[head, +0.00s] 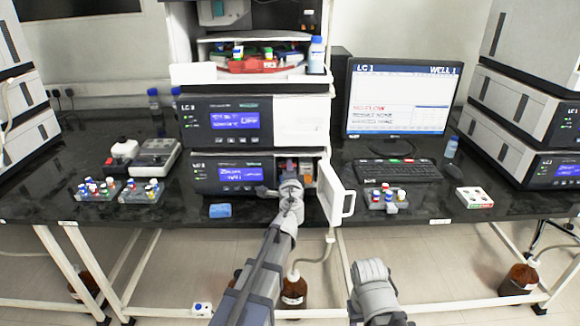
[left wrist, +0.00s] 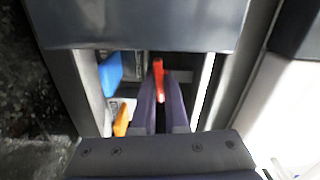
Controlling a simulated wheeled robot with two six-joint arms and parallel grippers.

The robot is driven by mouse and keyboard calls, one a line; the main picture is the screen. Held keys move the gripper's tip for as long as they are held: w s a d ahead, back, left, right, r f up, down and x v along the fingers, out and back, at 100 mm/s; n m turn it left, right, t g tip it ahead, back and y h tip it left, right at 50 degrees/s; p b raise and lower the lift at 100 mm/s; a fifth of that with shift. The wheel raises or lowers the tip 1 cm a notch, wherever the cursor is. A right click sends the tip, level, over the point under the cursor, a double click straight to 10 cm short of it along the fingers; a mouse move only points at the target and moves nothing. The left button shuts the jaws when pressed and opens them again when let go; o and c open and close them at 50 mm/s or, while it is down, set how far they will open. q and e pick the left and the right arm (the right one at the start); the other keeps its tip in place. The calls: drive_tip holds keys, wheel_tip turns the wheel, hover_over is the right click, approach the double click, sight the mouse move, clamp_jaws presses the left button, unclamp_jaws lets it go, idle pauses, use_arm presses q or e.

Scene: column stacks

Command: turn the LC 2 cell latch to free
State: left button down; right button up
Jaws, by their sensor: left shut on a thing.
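The lower instrument (head: 232,174) of the middle stack has its white door (head: 336,194) swung open to the right. Its label is too small to read surely. My left gripper (head: 291,182) reaches into the open compartment and mostly hides what is inside. In the left wrist view, my left gripper (left wrist: 161,98) is shut on a red lever (left wrist: 158,74), which I take for the cell latch. A blue part (left wrist: 110,72) and an orange part (left wrist: 121,120) sit to the left of the fingers. My right arm shows at the lower right of the head view; its fingers do not show.
The open door stands close to the right of my left gripper. A blue block (head: 220,210) lies on the dark bench in front of the instrument. Brown bottles (head: 294,290) stand under the bench.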

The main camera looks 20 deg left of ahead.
use_arm(q)
drive_tip(key=shift+m, duration=0.6)
drive_tip(key=c, duration=0.9)
unclamp_jaws()
drive_tip(key=shift+c, duration=0.2)
